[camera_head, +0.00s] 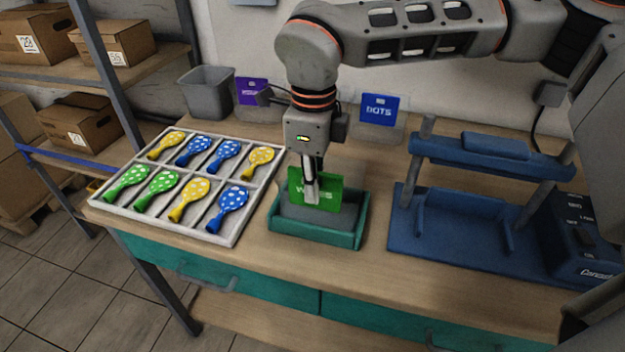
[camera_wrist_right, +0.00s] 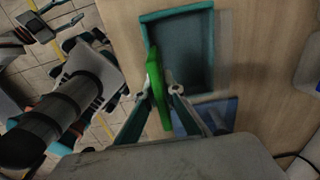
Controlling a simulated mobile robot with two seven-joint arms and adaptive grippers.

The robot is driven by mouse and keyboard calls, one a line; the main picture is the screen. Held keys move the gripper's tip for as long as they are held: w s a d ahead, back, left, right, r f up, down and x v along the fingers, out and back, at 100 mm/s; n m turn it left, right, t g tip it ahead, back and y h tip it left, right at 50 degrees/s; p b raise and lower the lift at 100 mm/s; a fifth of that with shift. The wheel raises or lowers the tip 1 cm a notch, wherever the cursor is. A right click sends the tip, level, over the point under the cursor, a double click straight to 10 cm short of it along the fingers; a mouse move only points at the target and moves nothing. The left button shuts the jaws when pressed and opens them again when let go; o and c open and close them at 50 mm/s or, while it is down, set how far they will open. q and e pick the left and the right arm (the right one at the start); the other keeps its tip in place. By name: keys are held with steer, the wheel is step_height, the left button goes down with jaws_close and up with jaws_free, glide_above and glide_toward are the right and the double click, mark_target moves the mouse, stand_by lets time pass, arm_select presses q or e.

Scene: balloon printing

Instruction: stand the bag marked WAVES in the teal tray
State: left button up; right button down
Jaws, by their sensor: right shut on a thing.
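The green bag marked WAVES (camera_head: 330,187) is upright in my right gripper (camera_head: 312,190), which is shut on it and partly hides the lettering. The bag is over the teal tray (camera_head: 315,239), its lower part within the tray's outline in the head view. I cannot tell whether it touches the tray floor. In the right wrist view, the green bag (camera_wrist_right: 156,83) stands edge-on between the fingers (camera_wrist_right: 160,90), with the teal tray (camera_wrist_right: 211,50) behind it. My left gripper is not recognisable in either view.
A white divided tray (camera_head: 236,239) of spotted balloons lies left of the teal tray. A blue press (camera_head: 455,245) stands on the right. At the back are a grey bin (camera_head: 208,95), a purple bag (camera_head: 252,90) and a blue DOTS bag (camera_head: 380,109).

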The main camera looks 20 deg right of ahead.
steer(key=shift+f, duration=0.35)
arm_select(q)
steer(key=shift+w+a+r, duration=0.1)
steer(key=shift+w+r, duration=0.1)
arm_select(e)
steer(key=shift+f, duration=0.15)
steer(key=c, duration=2.1)
jaws_free()
arm_select(q)
steer(key=shift+t, duration=0.4)
steer(key=r+p, duration=0.2)
steer(key=w+r+p, duration=0.1)
steer(key=r+p, duration=0.1)
steer(key=r, duration=0.1)
steer(key=shift+w+r, duration=0.15)
steer(key=shift+r, duration=0.05)
arm_select(e)
step_height(320, 180, up, 7)
steer(key=s+a, duration=0.1)
steer(key=s, duration=0.1)
steer(key=shift+s+a, duration=0.25)
steer(key=shift+a, duration=0.1)
